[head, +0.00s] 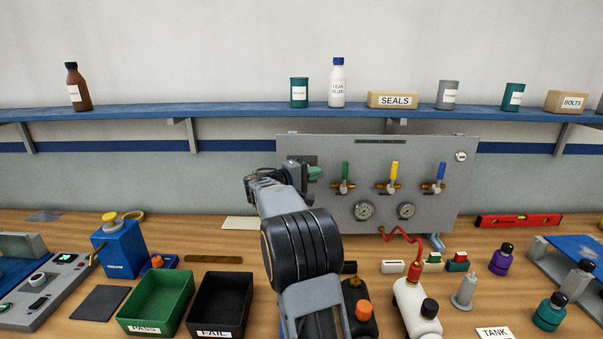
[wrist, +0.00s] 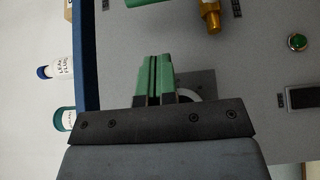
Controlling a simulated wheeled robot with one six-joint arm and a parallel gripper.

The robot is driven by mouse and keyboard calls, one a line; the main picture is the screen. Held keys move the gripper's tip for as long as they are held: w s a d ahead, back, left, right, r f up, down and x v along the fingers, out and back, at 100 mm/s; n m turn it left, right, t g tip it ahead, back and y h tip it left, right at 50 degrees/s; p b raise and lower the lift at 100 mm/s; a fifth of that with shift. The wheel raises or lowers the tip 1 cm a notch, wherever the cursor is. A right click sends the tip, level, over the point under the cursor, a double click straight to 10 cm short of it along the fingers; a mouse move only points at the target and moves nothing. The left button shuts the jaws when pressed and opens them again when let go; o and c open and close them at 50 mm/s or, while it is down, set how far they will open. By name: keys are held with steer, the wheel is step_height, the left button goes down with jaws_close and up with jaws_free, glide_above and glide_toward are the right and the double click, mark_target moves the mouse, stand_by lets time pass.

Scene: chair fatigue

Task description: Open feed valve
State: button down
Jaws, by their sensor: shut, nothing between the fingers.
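A grey panel (head: 420,210) stands at the back of the bench with three valves in a row. Their levers are green (head: 345,171), yellow (head: 394,172) and blue (head: 440,172), all pointing up. I cannot read which is the feed valve. My gripper (head: 315,173) is at the panel's upper left, left of the green lever and apart from it. In the wrist view, its green fingertips (wrist: 155,76) are together and empty. The green lever (wrist: 150,3) and its brass valve body (wrist: 210,16) show at that view's top edge. My arm hides the panel's lower left.
Two gauges (head: 363,210) (head: 406,210) sit below the levers. A blue shelf (head: 240,110) with bottles and boxes runs above the panel. A red hose (head: 400,233) hangs from the panel. Green (head: 128,319) and black (head: 196,314) bins and several bottles crowd the bench.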

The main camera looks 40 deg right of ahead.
mark_target(345, 176)
steer(key=s+d, duration=0.1)
steer(key=d, duration=0.1)
steer(key=s+d+p, duration=0.1)
steer(key=d, duration=0.1)
steer(key=shift+s+r, duration=0.1)
steer(key=shift+s, duration=0.1)
steer(key=shift+s+d, duration=0.4)
steer(key=shift+s, duration=0.1)
